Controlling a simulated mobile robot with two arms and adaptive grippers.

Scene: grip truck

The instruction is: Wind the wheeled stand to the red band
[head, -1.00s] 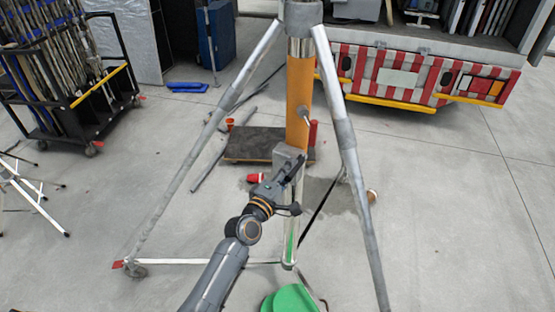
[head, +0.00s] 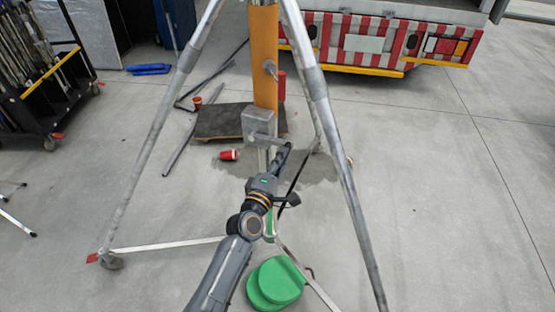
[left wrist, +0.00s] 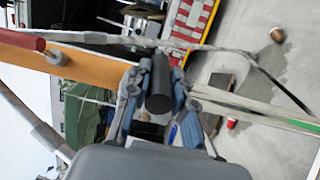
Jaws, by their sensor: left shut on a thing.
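The wheeled stand is a grey metal tripod (head: 322,110) around an orange upright tube (head: 264,55), with a grey crank box (head: 259,123) low on the tube. My left gripper (head: 283,157) is just right of and below this box, shut on the dark crank handle. In the left wrist view the handle (left wrist: 160,84) is a black cylinder between the fingers, with the orange tube (left wrist: 70,62) to its left. No red band can be clearly made out on the tube; its top is outside the head view. My right gripper is not in view.
A dark low dolly (head: 215,122) is behind the stand, with a red-and-white cup (head: 229,155) on the floor. Green discs (head: 277,283) lie at the front. A caster (head: 113,263) ends the left leg. A red-and-white striped truck (head: 380,42) stands behind; the right floor is clear.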

